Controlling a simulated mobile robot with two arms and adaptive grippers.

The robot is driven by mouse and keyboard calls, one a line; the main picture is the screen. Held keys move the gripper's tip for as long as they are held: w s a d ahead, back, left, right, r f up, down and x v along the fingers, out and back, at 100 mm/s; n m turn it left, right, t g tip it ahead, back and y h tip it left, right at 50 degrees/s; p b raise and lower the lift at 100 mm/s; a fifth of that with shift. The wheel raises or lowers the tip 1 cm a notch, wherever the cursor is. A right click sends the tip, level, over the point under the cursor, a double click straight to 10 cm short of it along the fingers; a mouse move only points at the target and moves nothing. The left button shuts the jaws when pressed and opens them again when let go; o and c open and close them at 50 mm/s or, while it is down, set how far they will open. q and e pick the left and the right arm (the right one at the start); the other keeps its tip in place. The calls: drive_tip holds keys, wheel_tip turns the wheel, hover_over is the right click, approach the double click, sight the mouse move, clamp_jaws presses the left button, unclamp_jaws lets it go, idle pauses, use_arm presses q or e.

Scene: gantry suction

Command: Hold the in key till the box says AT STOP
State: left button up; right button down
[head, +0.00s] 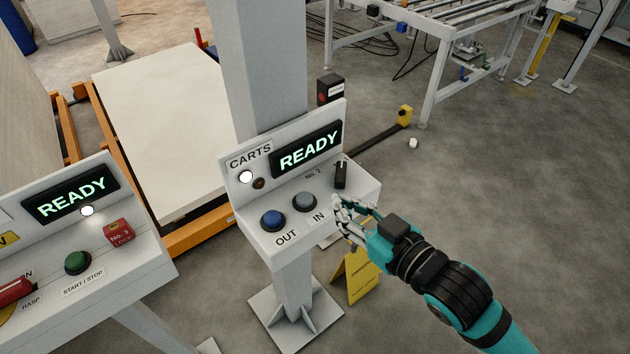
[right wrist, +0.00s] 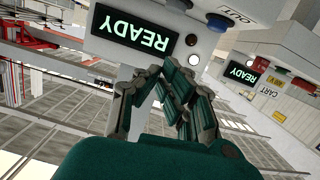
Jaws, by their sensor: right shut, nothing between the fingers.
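The CARTS box (head: 262,232) stands on a post in the middle of the head view. Its display (head: 308,149) reads READY, and a white lamp (head: 246,177) beside it is lit. The grey IN key (head: 305,202) is at the right of the blue OUT key (head: 273,220). A black selector (head: 341,175) sits further right. My right gripper (head: 345,212) is shut and empty, just right of the IN key and apart from it. In the right wrist view the box's display (right wrist: 143,29) appears upside down beyond the fingers (right wrist: 160,95). My left gripper is out of view.
A pale board (head: 165,120) lies on an orange frame behind. A yellow floor sign (head: 362,272) stands below my gripper.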

drive_tip(key=p, duration=0.3)
hover_over(305, 200)
drive_tip(key=shift+s+d+f, duration=0.25)
drive_tip(key=shift+f, duration=0.2)
drive_tip(key=shift+s+d+f, duration=0.2)
drive_tip(key=shift+f, duration=0.2)
wheel_tip(305, 200, down, 3)
drive_tip(key=shift+d+r, duration=0.1)
drive_tip(key=shift+d, duration=0.05)
drive_tip(key=shift+f+p, duration=0.3)
drive_tip(key=shift+f, duration=0.25)
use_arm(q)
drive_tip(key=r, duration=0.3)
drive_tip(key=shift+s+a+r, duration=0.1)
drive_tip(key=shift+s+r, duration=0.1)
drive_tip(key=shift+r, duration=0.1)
use_arm(e)
drive_tip(key=shift+f, duration=0.1)
